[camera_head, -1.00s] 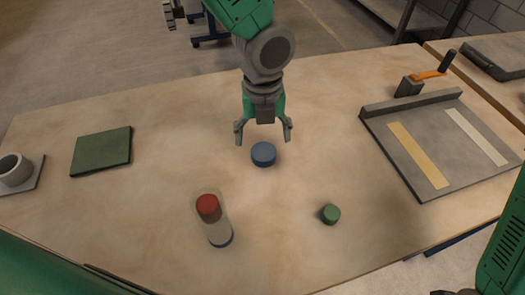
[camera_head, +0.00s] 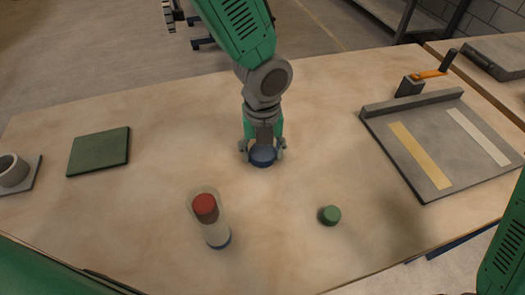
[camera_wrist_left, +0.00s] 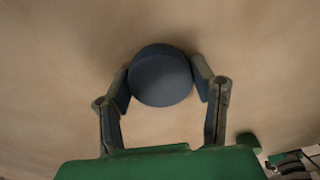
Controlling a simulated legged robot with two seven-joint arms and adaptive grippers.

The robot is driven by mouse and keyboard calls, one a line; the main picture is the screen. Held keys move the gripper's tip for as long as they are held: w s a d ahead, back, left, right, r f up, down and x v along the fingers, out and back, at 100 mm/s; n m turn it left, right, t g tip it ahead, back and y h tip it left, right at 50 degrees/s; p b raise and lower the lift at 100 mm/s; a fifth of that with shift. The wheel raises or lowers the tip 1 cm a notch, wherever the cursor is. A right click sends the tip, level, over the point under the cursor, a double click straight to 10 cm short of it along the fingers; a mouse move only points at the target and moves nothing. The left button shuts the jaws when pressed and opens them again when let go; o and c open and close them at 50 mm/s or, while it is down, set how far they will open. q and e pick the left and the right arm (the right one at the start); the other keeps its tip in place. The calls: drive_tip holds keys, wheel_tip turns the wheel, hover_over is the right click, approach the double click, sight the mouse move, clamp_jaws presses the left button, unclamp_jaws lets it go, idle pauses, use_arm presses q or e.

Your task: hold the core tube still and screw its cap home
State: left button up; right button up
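A low round blue cap (camera_head: 263,156) lies on the table in the head view. It also shows in the left wrist view (camera_wrist_left: 161,76), between the finger pads. My left gripper (camera_head: 263,153) is down over it with a finger on each side, and the pads appear to touch its sides. A clear tube (camera_head: 212,222) stands with something red (camera_head: 204,204) in its upper end, pale contents below and a blue base. No gripper is at the tube. A small green cap (camera_head: 329,215) lies to its right. My right gripper is not in view; only that arm shows at the right edge.
A dark green mat (camera_head: 99,151) lies at the left, with a grey cup (camera_head: 12,171) on a plate beyond it. A grey tray (camera_head: 408,170) with two pale strips and an orange-handled tool (camera_head: 428,75) stand at the right. The table between is clear.

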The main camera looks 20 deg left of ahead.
sight(260, 152)
use_arm(q)
drive_tip(key=shift+d+r, duration=0.1)
drive_tip(key=shift+d, duration=0.05)
wheel_tip(260, 152, up, 10)
drive_tip(key=shift+f+p, duration=0.1)
drive_tip(key=shift+p, duration=0.9)
